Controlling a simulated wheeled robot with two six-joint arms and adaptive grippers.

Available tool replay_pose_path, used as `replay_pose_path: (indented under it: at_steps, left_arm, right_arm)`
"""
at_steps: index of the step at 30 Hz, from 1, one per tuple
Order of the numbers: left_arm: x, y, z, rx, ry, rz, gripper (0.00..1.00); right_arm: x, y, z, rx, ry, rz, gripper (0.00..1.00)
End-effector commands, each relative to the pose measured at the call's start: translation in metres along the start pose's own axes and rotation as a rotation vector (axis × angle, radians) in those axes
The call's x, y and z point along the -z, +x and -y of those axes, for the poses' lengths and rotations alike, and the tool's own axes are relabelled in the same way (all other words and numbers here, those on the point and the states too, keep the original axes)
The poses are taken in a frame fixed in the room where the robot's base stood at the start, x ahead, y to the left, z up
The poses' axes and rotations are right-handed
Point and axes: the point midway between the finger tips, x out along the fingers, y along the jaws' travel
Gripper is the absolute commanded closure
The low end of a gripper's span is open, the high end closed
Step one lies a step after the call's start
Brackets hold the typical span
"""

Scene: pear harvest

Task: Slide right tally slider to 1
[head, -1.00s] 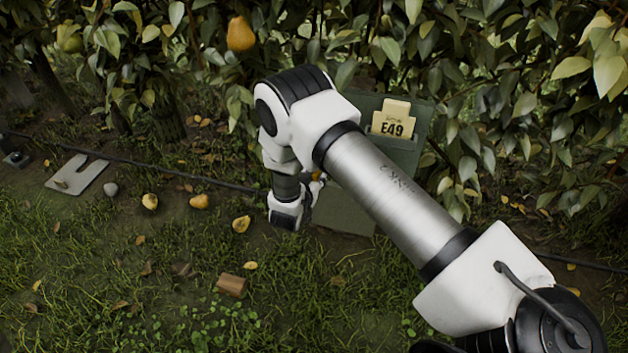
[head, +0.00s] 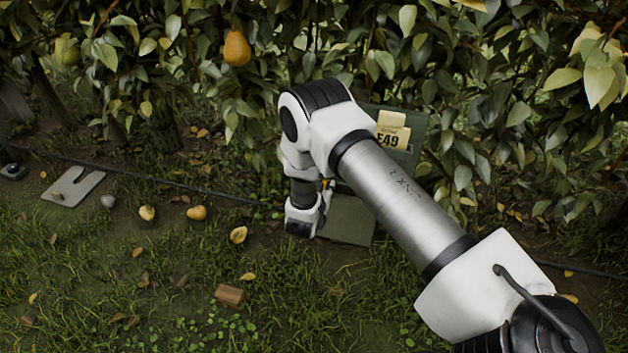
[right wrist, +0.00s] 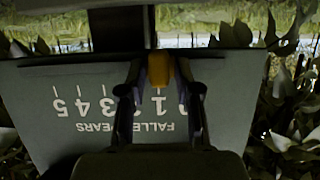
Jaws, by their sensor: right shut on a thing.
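The tally board (head: 347,221) stands low in front of the hedge, partly behind my right arm. In the right wrist view the board (right wrist: 45,125) fills most of the picture, its scale upside down, with 5 at left and low numbers at right. My right gripper (right wrist: 160,75) is shut on the yellow slider knob (right wrist: 159,68), one finger on each side. The knob stands near the 1 mark; the fingers hide part of the scale, so its exact alignment cannot be told. In the head view the knob (head: 326,184) is a small yellow spot. My left gripper is out of view.
A green panel with a yellow E49 card (head: 392,133) stands behind my arm. Fallen pears (head: 196,213), a grey stone (head: 108,201), a slotted plate (head: 72,187) and a brown block (head: 229,295) lie on the grass. A pear (head: 236,48) hangs in the leaves.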

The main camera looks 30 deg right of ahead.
Motion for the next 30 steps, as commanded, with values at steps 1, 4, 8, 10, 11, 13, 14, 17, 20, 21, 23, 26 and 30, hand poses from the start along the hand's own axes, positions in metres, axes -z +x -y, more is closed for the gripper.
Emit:
replay_pose_path:
  at_steps: [1, 4, 8, 10, 11, 13, 14, 17, 20, 21, 23, 26, 30]
  left_arm:
    - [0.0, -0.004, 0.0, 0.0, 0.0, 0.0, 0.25]
    - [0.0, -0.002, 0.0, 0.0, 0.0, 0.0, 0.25]
    - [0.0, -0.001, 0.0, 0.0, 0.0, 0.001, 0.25]
    - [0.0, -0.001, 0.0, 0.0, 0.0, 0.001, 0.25]
    - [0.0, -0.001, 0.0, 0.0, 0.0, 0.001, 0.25]
    - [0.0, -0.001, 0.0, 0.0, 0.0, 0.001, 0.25]
    - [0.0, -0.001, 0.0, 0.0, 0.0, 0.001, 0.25]
    - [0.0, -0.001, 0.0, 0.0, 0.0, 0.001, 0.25]
    - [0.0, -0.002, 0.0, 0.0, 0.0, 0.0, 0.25]
    - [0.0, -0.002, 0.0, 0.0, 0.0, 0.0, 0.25]
    - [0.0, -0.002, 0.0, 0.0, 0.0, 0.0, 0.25]
    - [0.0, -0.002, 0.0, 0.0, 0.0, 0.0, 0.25]
    - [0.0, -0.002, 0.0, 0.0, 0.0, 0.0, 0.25]
  right_arm:
    - [0.001, -0.001, -0.004, -0.001, 0.001, 0.002, 1.0]
    - [-0.001, 0.0, -0.003, 0.001, 0.001, 0.001, 1.0]
    - [-0.001, 0.0, -0.003, 0.001, 0.001, 0.001, 1.0]
    - [-0.001, 0.0, -0.003, 0.002, 0.001, 0.001, 0.56]
    - [-0.001, 0.0, -0.003, 0.002, 0.001, 0.001, 0.56]
    - [-0.001, 0.0, -0.003, 0.001, 0.001, 0.001, 0.56]
    - [-0.001, 0.0, -0.003, 0.002, 0.001, 0.001, 0.56]
    - [-0.001, 0.0, -0.003, 0.002, 0.001, 0.001, 0.56]
    - [0.0, -0.003, -0.002, 0.002, 0.001, 0.001, 0.56]
    - [0.0, -0.007, -0.002, 0.003, 0.0, 0.001, 0.56]
    - [-0.001, -0.015, -0.001, 0.004, -0.001, 0.002, 0.56]
    - [0.0, -0.037, -0.001, 0.005, -0.003, 0.001, 0.56]
    - [0.0, -0.075, -0.001, 0.007, -0.004, 0.0, 0.56]
